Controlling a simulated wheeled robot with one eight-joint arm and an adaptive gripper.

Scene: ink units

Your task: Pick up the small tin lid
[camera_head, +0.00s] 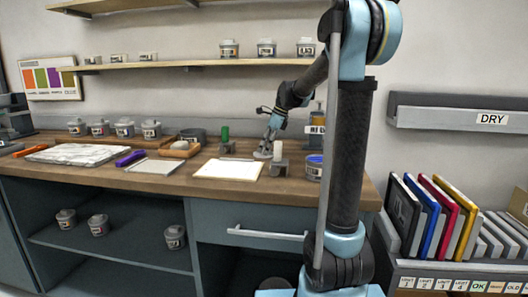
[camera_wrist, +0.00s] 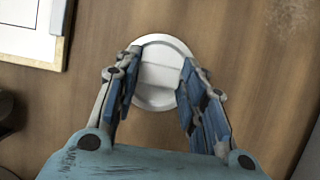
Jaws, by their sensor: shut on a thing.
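The small tin lid (camera_wrist: 158,98) is a pale grey round disc with a raised band across it, seen from above in the wrist view. In the head view it shows as a small pale disc (camera_head: 262,156) at the bench top. My gripper (camera_wrist: 161,58) is shut on the lid, with one blue-padded finger at its left side and one at its right. I cannot tell whether the lid still touches the wood.
A green-topped object (camera_head: 225,134) stands to the left, a grey block with a post (camera_head: 279,168) to the right. A blue-topped tin (camera_head: 314,168) stands farther right. A shelf with tins (camera_head: 200,64) hangs above.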

